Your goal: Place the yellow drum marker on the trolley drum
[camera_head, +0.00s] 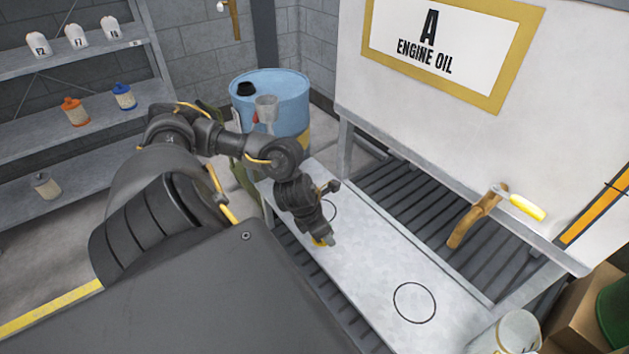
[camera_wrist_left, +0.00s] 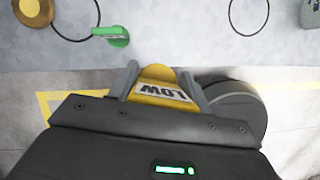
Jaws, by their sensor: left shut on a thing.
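My left gripper (camera_head: 326,239) is over the metal bench in the head view, with a bit of yellow at its fingertips. In the left wrist view its two grey fingers (camera_wrist_left: 159,76) are shut on a yellow marker (camera_wrist_left: 152,92) with a pale label reading "LOW", upside down in that view. A blue drum (camera_head: 265,90) stands beyond the bench's far end, apart from the gripper, with a black cap and a grey cup-like thing on top. I cannot tell whether it is on a trolley; its lower part is partly hidden by my arm. My right gripper is not in view.
The bench top (camera_head: 365,265) has two black circle outlines. A green tag (camera_wrist_left: 112,37) lies on the surface in the wrist view, near a round yellow-rimmed thing (camera_wrist_left: 33,10). The engine oil tank (camera_head: 480,130) stands at right. Shelves (camera_head: 75,125) with bottles are at left.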

